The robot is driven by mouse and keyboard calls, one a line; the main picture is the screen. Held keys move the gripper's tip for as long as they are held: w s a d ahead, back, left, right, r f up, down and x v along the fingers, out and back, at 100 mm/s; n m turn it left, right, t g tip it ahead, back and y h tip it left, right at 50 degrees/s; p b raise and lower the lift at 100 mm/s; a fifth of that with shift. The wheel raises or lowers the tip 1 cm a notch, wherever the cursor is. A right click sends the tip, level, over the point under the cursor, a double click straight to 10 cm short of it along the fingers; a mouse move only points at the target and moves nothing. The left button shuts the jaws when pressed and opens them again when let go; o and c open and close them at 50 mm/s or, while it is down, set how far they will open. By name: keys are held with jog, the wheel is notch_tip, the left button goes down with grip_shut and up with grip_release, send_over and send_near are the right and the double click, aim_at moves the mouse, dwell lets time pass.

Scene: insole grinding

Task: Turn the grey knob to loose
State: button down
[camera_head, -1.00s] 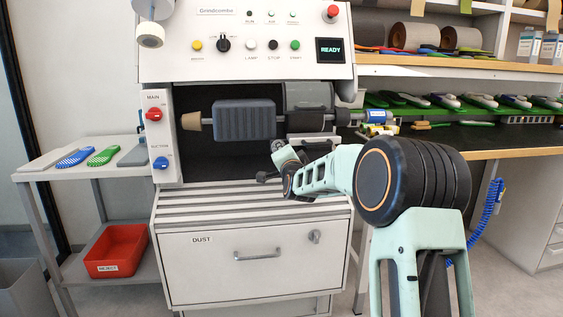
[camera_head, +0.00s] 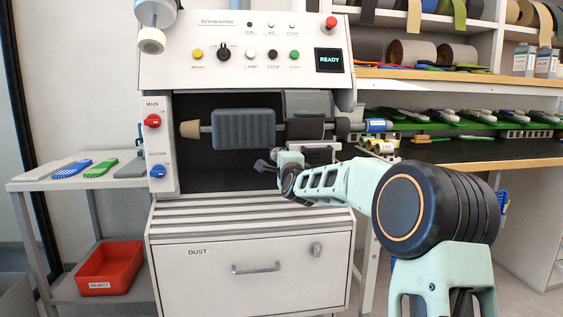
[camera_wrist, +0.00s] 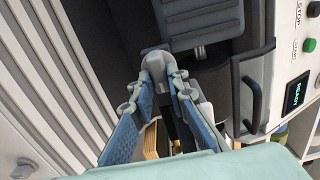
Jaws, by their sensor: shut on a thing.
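My gripper (camera_head: 275,166) reaches in from the right, in front of the dark grinder opening and below the grey roller. In the wrist view my gripper (camera_wrist: 160,78) has its two blue-grey fingers drawn together around a small rounded grey piece, which appears to be the grey knob (camera_wrist: 155,61). A dark bar shows just beyond it. In the head view the knob is small and dark beside the fingertips, and I cannot tell its turned position. The fingers partly hide it.
The grinder's roller (camera_head: 243,129) is just above my gripper. The slatted ledge and dust drawer (camera_head: 225,282) lie below, with a small grey latch (camera_head: 316,249) on the drawer. A shelf with insoles (camera_head: 72,170) stands left, over a red bin (camera_head: 112,268).

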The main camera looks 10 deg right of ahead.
jog(key=shift+r, duration=0.1)
jog(key=c, duration=1.9)
grip_release()
jog(key=s, duration=1.2)
